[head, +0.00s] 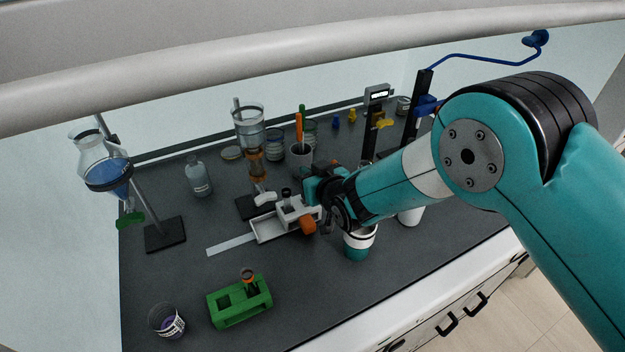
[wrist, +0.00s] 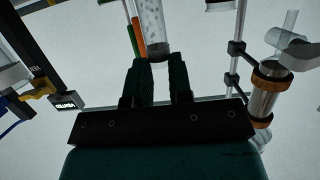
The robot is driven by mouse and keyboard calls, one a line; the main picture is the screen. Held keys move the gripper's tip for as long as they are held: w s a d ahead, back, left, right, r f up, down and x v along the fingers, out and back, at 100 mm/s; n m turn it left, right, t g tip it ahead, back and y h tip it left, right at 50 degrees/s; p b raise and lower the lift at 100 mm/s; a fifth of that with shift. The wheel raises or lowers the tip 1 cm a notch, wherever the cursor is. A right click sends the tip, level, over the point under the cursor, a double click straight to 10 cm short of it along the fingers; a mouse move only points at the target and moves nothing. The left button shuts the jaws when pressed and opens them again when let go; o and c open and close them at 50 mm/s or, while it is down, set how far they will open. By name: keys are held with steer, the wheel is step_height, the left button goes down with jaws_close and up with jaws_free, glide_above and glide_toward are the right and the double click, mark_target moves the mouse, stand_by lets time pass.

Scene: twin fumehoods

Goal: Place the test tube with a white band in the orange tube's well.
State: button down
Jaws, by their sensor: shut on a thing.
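My gripper (head: 318,196) is stretched out over the middle of the bench, beside a white device. In the wrist view my gripper (wrist: 162,78) has its two dark fingers close together, with a clear, greyish tube (wrist: 150,25) between and beyond their tips. In the head view the held thing is mostly hidden by my gripper. A green rack (head: 238,313) stands at the front left of the bench. An orange tube (head: 248,281) with a dark top stands upright in its far-right well. A square opening to its left looks empty.
The white device (head: 292,214) has an orange knob (head: 308,225). A patterned cup (head: 167,322) stands left of the rack. A teal-and-white cup (head: 358,243) is below my arm. Glassware on a stand (head: 250,140) and a pen cup (head: 299,154) are behind. Bare bench lies right of the rack.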

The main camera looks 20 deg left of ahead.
steer(key=shift+f+p, duration=0.6)
steer(key=shift+f, duration=1.35)
steer(key=shift+f, duration=0.2)
steer(key=c, duration=1)
jaws_free()
steer(key=shift+r, duration=0.1)
steer(key=shift+c, duration=0.2)
